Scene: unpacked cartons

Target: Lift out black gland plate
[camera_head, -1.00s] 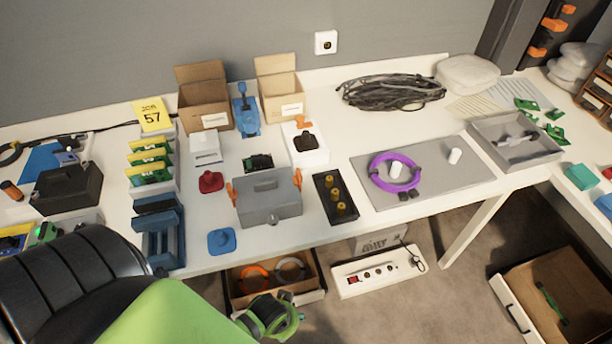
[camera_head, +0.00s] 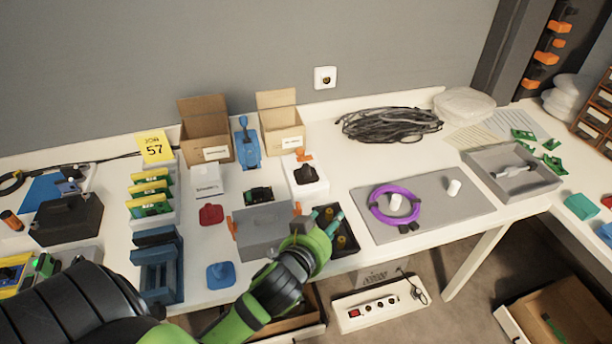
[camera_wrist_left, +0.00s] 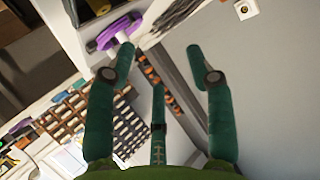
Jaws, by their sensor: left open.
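The black gland plate (camera_head: 350,246), a dark rectangle with several brass-coloured glands, lies on the white bench right of the grey lidded box (camera_head: 262,232). My left gripper (camera_head: 334,226) is over it in the head view, and its teal fingers and green wrist hide part of it. The fingers are spread with nothing between them in the left wrist view (camera_wrist_left: 158,58). A dark piece with a brass-coloured part, probably the plate, shows at the top left there (camera_wrist_left: 82,10). Whether the fingers touch the plate cannot be told. My right gripper is not in view.
A grey mat (camera_head: 440,205) with a purple ring (camera_head: 378,208) lies right of the plate. The white box with a black knob (camera_head: 304,181) stands behind it. A blue rack (camera_head: 158,270) and blue piece (camera_head: 220,275) are left. A power strip (camera_head: 380,303) is below the bench edge.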

